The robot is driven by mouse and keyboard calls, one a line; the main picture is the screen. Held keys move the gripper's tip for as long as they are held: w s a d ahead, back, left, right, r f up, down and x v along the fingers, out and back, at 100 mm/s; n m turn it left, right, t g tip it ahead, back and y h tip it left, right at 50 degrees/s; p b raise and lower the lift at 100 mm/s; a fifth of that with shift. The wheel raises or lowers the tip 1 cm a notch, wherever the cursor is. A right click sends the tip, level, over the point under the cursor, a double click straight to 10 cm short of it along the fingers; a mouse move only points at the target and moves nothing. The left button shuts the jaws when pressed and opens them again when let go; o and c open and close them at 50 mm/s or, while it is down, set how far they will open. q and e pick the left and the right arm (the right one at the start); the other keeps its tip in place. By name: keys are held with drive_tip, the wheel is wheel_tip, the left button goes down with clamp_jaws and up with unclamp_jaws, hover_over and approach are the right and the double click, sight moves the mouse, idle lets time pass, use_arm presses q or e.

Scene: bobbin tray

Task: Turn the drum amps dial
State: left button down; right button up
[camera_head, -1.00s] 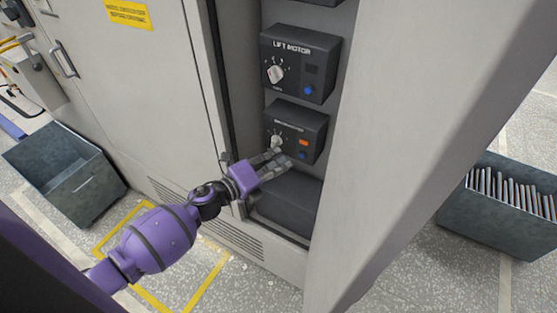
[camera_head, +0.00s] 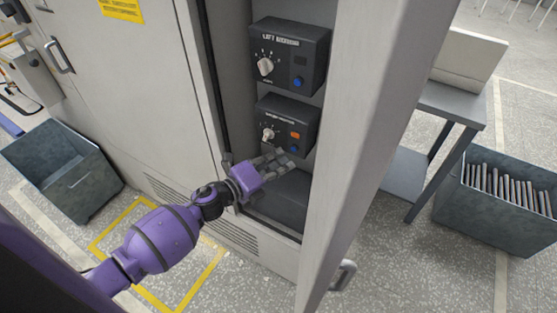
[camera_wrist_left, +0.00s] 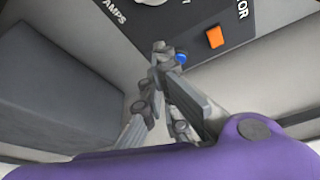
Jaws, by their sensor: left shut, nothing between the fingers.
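The drum amps dial (camera_head: 268,134) is a small pale knob on the lower dark control box (camera_head: 300,140) inside the open cabinet. Its pointer angle is too small to read surely. In the left wrist view only the lower edge of the dial (camera_wrist_left: 153,2) shows at the top, near the letters AMPS. My left gripper (camera_head: 284,157) is shut and empty, just below and right of the dial and apart from it. In the wrist view its fingertips (camera_wrist_left: 162,50) meet in front of the box's lower face, beside a blue button (camera_wrist_left: 180,58). My right gripper is not in view.
The upper box (camera_head: 290,58), labelled as a lift unit, has a similar knob (camera_head: 265,66). An orange switch (camera_head: 294,135) is right of the drum dial. A plain dark box (camera_head: 280,200) lies under the gripper. The open cabinet door (camera_head: 365,130) stands close on the right.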

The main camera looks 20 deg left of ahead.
use_arm(q)
drive_tip(key=s+a+n+y, duration=0.3)
drive_tip(key=s+a+n, duration=0.4)
drive_tip(key=s+n, duration=0.15)
drive_tip(key=s+d+f+n+g+y+p, duration=0.1)
drive_tip(key=s+d+f+n+g, duration=0.1)
drive_tip(key=s+n, duration=0.4)
drive_tip(key=s+d+f+n+g+y+p, duration=0.1)
drive_tip(key=s+d+f+n, duration=0.3)
drive_tip(key=s, duration=1)
drive_tip(key=s+d+f+n+g+y+p, duration=0.2)
drive_tip(key=s+f+n+g+p, duration=0.1)
drive_tip(key=s+f+n, duration=0.4)
drive_tip(key=s+n, duration=0.1)
drive_tip(key=s, duration=0.2)
drive_tip(key=shift+s+d+f, duration=0.15)
drive_tip(key=shift+s+d, duration=0.15)
drive_tip(key=shift+d, duration=0.1)
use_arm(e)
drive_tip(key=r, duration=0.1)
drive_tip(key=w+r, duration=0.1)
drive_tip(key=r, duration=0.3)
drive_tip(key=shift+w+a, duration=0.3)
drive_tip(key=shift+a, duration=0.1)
